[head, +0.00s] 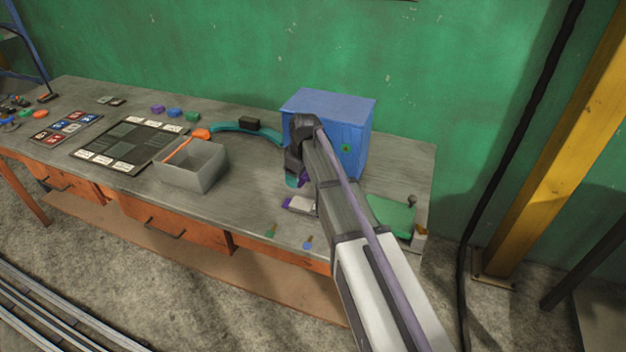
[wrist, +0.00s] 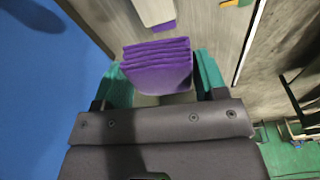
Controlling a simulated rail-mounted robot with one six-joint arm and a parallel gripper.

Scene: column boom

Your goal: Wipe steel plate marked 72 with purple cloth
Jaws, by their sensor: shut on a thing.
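The purple cloth (wrist: 157,68) is a folded stack between the two teal fingers of my gripper (wrist: 160,88) in the wrist view. My gripper is shut on it. In the head view my gripper (head: 297,182) is low over the right part of the bench, in front of the blue box, and only a sliver of the cloth (head: 303,181) shows beside my arm. A dark board (head: 158,126) on the left half of the bench carries several grey plates with white labels. The labels are too small to read, so I cannot tell which plate is marked 72.
A blue box (head: 325,103) stands close behind my gripper. A pale block with a purple edge (head: 301,203) lies just in front. An open grey bin (head: 191,178), a teal curved strip (head: 232,127) and a green slab (head: 391,215) also lie on the bench (head: 245,195).

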